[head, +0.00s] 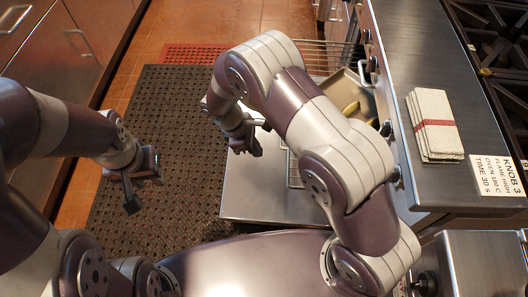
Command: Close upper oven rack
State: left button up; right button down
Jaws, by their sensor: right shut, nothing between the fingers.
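A wire oven rack (328,54) sticks out from the oven front at the upper middle of the head view. My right arm hides much of it. More rack wires (293,172) show below the arm; I cannot tell whether they belong to the same rack. The oven door (262,200) is folded down flat. My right gripper (247,147) is shut and empty, above the far-left part of the door, left of the rack. My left gripper (143,188) appears open and empty, over the dark floor mat, well left of the door.
A metal tray (345,82) with yellow food sits by the oven front, partly behind my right arm. The floor mat (175,105) is clear.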

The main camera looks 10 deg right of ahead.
jog(key=s+d+f+b, duration=0.1)
jog(key=d+f+b, duration=0.1)
jog(key=d+f, duration=0.4)
jog(key=shift+s+d+f, duration=0.3)
jog(key=shift+d+f, duration=0.1)
jog(key=shift+f, duration=0.3)
jog(key=s+d, duration=0.2)
jog(key=d, duration=0.5)
jog(key=s+d+b, duration=0.1)
jog(key=d, duration=0.7)
jog(key=s+d, duration=0.2)
jog(key=d, duration=0.5)
jog(key=shift+s+d, duration=0.3)
jog(key=shift+d, duration=0.05)
